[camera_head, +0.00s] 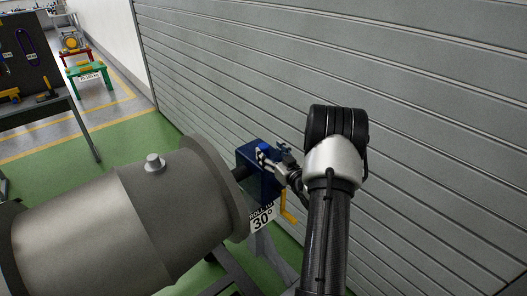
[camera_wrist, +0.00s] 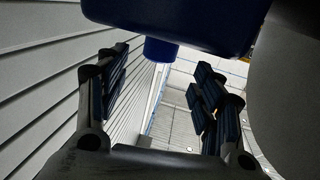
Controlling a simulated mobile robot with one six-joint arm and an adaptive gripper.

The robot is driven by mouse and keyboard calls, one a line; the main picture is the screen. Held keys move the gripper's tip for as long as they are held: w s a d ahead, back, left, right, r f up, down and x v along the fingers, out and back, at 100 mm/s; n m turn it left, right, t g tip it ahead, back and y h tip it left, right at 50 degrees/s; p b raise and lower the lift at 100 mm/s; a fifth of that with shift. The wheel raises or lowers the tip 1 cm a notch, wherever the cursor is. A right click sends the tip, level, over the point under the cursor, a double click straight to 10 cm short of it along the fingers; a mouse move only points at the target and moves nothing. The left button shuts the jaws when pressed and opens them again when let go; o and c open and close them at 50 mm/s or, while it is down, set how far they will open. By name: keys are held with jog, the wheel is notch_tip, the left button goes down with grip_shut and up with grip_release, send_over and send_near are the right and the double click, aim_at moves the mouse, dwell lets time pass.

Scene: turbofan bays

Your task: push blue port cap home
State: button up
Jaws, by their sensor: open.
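The blue port cap (camera_wrist: 160,50) is a short blue cylinder against the edge of a dark blue housing (camera_wrist: 190,22) in the wrist view. My gripper (camera_wrist: 160,88) is open, and the cap shows between its two spread fingers, toward the upper middle. I see no finger touching it. In the head view my gripper (camera_head: 274,160) is at the upper right of the blue housing (camera_head: 258,182), and a small bright blue piece (camera_head: 264,148), likely the cap, shows by the fingers. How far the cap is seated cannot be told.
A large grey engine casing (camera_head: 130,225) lies left of the housing. A yellow crank handle (camera_head: 287,207) and a "30°" label (camera_head: 262,218) are below. A grey slatted wall (camera_head: 420,120) runs close behind and to the right. A workbench (camera_head: 45,112) stands far left.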

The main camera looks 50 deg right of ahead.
aim_at(266, 148)
jog(key=shift+f+b+x, duration=0.15)
jog(key=shift+b+x, duration=0.25)
jog(key=shift+x, duration=1.05)
jog(key=shift+f+b+x, duration=0.1)
jog(key=shift+b+x, duration=0.3)
jog(key=shift+x, duration=1.1)
jog(key=shift+s+d, duration=0.1)
jog(key=shift+c, duration=0.3)
jog(key=c, duration=0.9)
